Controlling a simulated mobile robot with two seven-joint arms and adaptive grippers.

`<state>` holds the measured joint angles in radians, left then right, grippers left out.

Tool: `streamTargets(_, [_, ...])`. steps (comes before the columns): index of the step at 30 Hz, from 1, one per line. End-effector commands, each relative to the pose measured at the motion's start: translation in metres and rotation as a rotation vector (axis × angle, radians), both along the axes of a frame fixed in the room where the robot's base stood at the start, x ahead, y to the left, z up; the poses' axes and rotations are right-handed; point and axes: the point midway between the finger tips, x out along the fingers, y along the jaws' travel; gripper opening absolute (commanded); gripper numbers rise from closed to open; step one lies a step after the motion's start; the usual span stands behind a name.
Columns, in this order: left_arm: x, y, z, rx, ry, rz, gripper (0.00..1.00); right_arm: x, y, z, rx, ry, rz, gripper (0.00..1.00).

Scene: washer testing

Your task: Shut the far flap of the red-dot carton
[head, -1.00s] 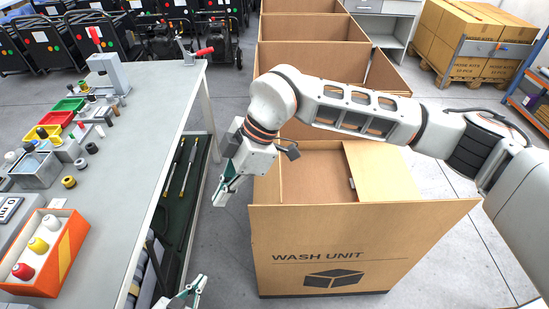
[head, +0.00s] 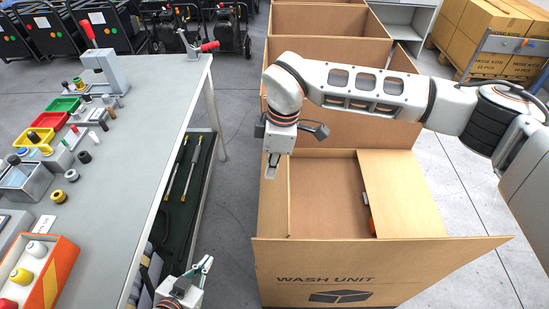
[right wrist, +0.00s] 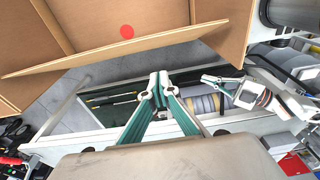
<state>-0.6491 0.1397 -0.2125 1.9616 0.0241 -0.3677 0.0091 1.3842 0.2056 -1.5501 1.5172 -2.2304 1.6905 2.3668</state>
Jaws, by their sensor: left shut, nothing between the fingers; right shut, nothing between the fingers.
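The nearest open carton (head: 440,268), printed WASH UNIT, stands right of the bench in the head view. Its right-hand flap (head: 400,195) lies inward over part of the opening. A brown panel (head: 345,135) stands upright at its far side. A small orange-red patch (head: 371,226) shows beside the right-hand flap. In the right wrist view a red dot (right wrist: 127,32) is on a brown carton panel, behind a flap edge (right wrist: 110,64). My right gripper (head: 271,172) is shut and empty, pointing down by the carton's left side. My left gripper (head: 204,266) is shut and empty, low beside the bench.
The grey bench (head: 125,190) is at left, with coloured bins and an orange box (head: 48,280) on it. More open cartons (head: 320,55) stand in a row behind the nearest one. A narrow floor gap (head: 232,195) separates bench and carton.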

Motion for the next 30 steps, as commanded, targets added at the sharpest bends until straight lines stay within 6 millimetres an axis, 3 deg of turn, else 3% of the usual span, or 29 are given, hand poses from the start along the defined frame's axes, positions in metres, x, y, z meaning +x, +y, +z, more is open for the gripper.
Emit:
streamTargets(8, [0.001,0.000,0.009,-0.001,-0.002,0.000,0.00,-0.001,0.008,-0.054,-0.001,0.004,0.001,0.00])
streamTargets(12, [0.001,0.000,0.016,0.000,-0.001,0.001,0.00,0.000,-0.016,-0.058,-0.001,0.002,-0.002,0.00])
streamTargets(16, [0.000,0.002,0.017,0.002,0.003,0.003,0.00,0.000,-0.026,-0.062,0.000,0.000,-0.001,0.00])
streamTargets(30, [-0.002,0.008,0.011,0.012,0.014,0.013,0.00,0.000,-0.030,-0.066,0.001,0.001,0.000,0.00])
